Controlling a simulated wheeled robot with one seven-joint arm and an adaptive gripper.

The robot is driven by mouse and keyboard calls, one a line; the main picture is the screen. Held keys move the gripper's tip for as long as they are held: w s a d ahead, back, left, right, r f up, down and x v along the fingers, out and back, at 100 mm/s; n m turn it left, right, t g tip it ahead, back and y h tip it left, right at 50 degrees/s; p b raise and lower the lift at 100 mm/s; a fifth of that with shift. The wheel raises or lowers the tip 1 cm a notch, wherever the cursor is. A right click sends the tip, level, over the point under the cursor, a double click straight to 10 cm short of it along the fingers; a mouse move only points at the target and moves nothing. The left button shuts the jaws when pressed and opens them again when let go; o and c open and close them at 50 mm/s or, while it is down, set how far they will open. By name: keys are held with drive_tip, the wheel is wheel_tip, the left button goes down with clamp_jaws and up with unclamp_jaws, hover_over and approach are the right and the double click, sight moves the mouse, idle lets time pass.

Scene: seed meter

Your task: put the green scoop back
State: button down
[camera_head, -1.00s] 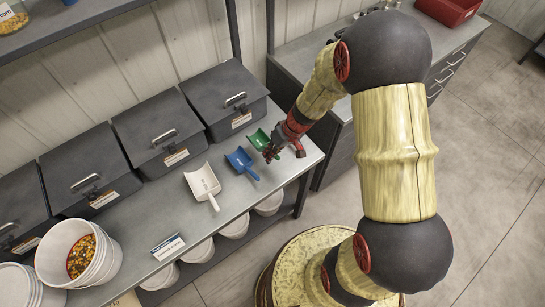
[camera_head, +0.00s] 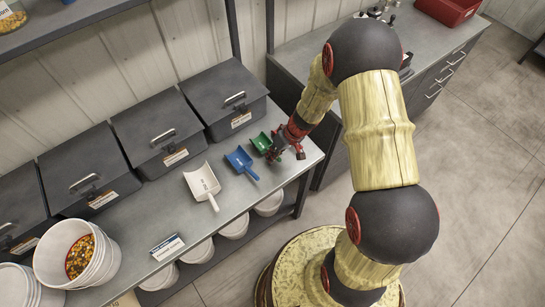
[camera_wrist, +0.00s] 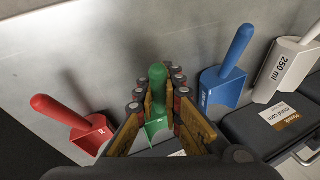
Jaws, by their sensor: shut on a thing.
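The green scoop (camera_head: 261,142) is at the right end of the steel bench, beside the blue scoop (camera_head: 241,162). My gripper (camera_head: 274,153) is at its handle. The head view does not show clearly whether the pan touches the bench. A red scoop (camera_wrist: 72,118) lies on one side in the wrist view, and the blue scoop (camera_wrist: 225,80) on the other.
A white scoop (camera_head: 202,183) marked 250 ml lies left of the blue one. Dark lidded bins (camera_head: 223,100) line the back of the bench. White buckets (camera_head: 105,262), one with mixed seeds, and a label card (camera_head: 167,246) are at the left.

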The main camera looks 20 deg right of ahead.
drive_tip(key=shift+f+b, duration=0.65)
drive_tip(key=shift+b, duration=0.15)
drive_tip(key=c, duration=1.9)
unclamp_jaws()
drive_tip(key=shift+r, duration=0.15)
